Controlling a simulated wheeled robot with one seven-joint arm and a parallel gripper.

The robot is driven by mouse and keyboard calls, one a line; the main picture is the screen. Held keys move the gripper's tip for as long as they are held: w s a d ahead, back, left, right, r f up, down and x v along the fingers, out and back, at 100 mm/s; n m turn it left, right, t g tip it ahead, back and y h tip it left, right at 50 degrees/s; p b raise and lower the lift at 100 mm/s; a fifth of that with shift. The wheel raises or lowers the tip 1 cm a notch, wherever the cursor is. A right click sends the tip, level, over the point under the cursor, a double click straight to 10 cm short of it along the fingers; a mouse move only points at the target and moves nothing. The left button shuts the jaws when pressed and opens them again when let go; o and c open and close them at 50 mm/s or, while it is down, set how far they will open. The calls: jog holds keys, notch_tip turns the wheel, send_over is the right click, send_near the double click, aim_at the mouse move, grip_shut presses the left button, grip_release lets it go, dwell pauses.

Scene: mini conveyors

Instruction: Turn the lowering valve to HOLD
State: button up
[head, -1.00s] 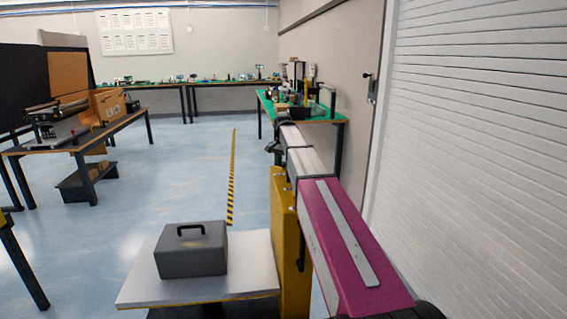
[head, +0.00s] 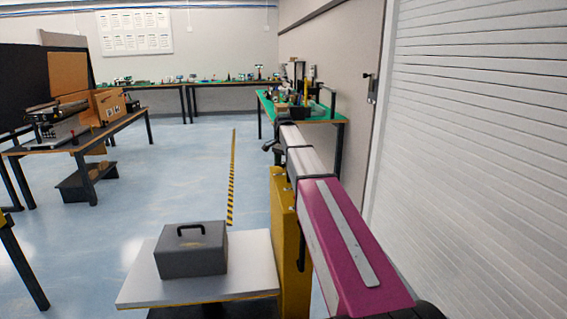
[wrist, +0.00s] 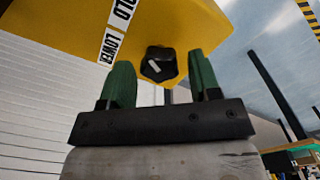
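The lowering valve is a black knob (wrist: 167,52) with a white pointer mark, on a yellow panel (wrist: 175,20) in the wrist view. The pointer lies slanted across the knob. In the head view the yellow post (head: 290,245) stands beside my arm; the knob is hidden there.
A grey box with a handle (head: 192,255) sits on the light platform (head: 140,285) by the yellow post. A ribbed white shutter (head: 480,130) fills the right side. A green-topped bench (head: 330,117) stands beyond my arm. Open floor lies left.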

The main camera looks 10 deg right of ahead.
aim_at(283, 163)
jog(key=shift+r, duration=0.1)
notch_tip(283, 163, up, 11)
jog(key=shift+f, duration=0.2)
dwell(0.5)
